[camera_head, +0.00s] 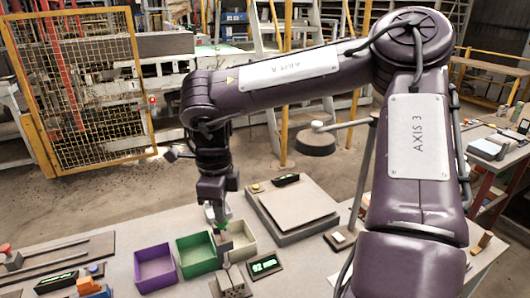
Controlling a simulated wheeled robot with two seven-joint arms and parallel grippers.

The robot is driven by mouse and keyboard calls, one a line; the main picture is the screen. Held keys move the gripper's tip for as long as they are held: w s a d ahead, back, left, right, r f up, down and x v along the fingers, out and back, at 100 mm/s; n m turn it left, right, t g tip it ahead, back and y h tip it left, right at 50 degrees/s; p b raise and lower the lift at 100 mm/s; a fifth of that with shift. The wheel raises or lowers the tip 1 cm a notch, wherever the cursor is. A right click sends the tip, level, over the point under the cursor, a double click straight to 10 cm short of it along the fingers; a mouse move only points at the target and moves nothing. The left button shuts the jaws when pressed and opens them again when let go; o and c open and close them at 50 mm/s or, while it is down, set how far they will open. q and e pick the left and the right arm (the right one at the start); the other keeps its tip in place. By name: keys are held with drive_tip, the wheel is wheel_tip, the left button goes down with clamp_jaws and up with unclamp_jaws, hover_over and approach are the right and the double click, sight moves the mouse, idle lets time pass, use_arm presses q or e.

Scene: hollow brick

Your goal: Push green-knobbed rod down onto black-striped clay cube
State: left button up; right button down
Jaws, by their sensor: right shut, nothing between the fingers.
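My right gripper (216,213) points down over the bins, shut and empty. A small green knob (222,224) shows right at its fingertips. Whether they touch it cannot be told. A short grey piece (224,242) stands below the knob, and the rod itself is hardly visible. A grey block with dark lines (232,283) sits at the front edge of the picture, below the bins. I cannot tell whether this is the black-striped clay cube. My left gripper is out of view.
A purple bin (155,282), a green bin (183,268) and a cream bin (246,252) stand together on the table. A small display (264,266) and a flat grey platform (290,230) are to the right. A slider board (98,246) lies left.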

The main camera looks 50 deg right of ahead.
drive_tip(key=shift+f+b, duration=0.95)
drive_tip(key=shift+f, duration=0.7)
drive_tip(key=shift+r, duration=0.1)
wheel_tip(320, 180, up, 7)
drive_tip(key=p, duration=0.6)
drive_tip(key=shift+p, duration=0.35)
idle(0.4)
